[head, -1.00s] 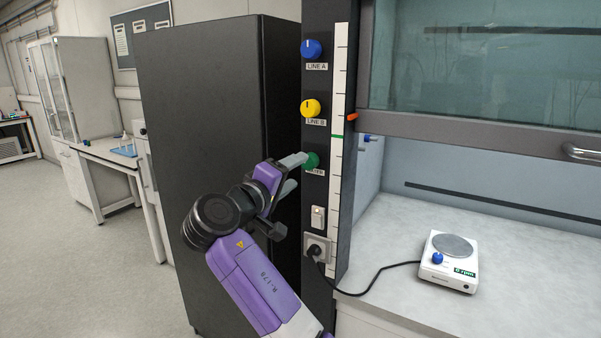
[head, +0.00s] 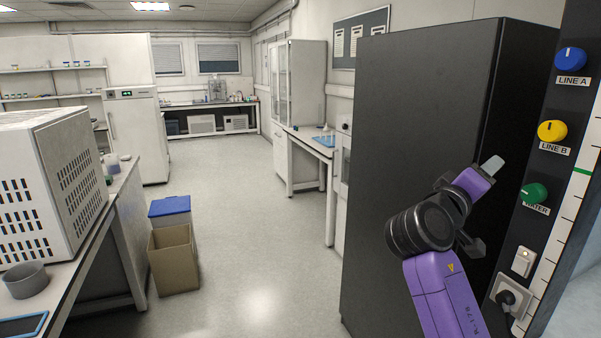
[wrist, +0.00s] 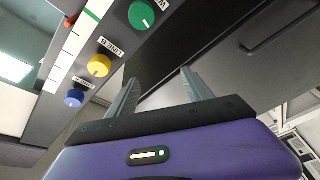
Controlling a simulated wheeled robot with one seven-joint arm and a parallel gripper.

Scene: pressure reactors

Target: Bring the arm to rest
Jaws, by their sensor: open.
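My purple arm stands at the right of the head view, with my gripper (head: 488,170) raised in front of the tall black cabinet (head: 420,110). In the wrist view the two grey fingers of my gripper (wrist: 157,95) are spread apart with nothing between them. The green WATER knob (head: 534,194) is just right of the gripper in the head view, apart from it as far as I can tell. It also shows in the wrist view (wrist: 141,14), beyond the fingers.
The dark panel also carries a yellow LINE B knob (head: 552,131), a blue LINE A knob (head: 570,61), a switch (head: 523,262) and a plugged socket (head: 512,296). A beige bin (head: 174,260) stands by the left bench. The floor (head: 255,230) in the middle is clear.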

